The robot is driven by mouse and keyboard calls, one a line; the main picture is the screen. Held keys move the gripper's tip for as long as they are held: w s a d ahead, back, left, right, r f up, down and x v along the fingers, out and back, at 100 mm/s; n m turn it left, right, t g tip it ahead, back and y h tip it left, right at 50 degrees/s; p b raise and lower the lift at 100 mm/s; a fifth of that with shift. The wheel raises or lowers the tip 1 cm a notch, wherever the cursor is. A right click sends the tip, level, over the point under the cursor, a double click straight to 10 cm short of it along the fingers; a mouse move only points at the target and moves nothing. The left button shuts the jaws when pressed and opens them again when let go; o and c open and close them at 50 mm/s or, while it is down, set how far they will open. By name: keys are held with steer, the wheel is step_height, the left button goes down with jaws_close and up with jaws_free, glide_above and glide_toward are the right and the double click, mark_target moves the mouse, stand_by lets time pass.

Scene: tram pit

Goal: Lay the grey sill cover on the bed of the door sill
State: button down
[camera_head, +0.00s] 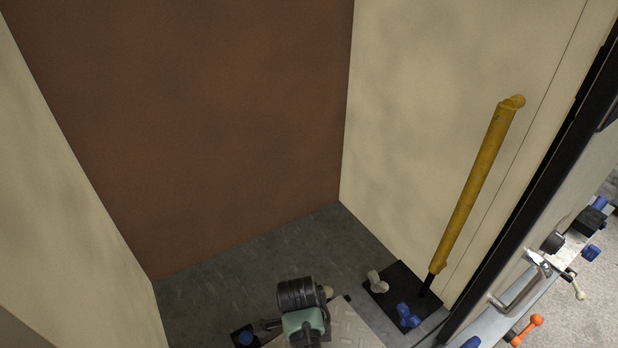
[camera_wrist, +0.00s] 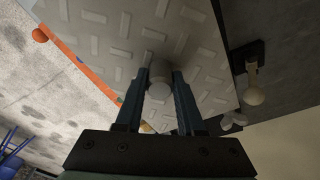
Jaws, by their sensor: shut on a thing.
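The grey sill cover is a light plate with a raised tread pattern; it shows in the wrist view (camera_wrist: 110,22) and at the bottom of the head view (camera_head: 357,326), partly behind my arm. My gripper (camera_wrist: 159,88) is shut on a pale round knob (camera_wrist: 158,68) on the cover. In the head view my arm hides the fingers. I cannot make out the bed of the door sill, nor whether the cover touches anything below it.
A yellow grab pole (camera_head: 478,185) rises from a black plate with a blue knob (camera_head: 407,315) and a pale knob (camera_head: 377,281). Another blue knob (camera_head: 245,338) is at lower left. Cream and brown walls enclose the floor. A steel handle (camera_head: 522,285) is at right.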

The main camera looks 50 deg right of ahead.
steer(key=shift+r, duration=0.15)
steer(key=shift+w+m, duration=0.15)
steer(key=shift+m, duration=0.15)
step_height(320, 180, down, 8)
steer(key=b, duration=0.6)
steer(key=shift+f+b, duration=0.4)
steer(key=shift+f, duration=0.15)
stand_by(0.8)
steer(key=shift+c, duration=2.2)
jaws_free()
steer(key=shift+a, duration=0.1)
steer(key=shift+f, duration=0.1)
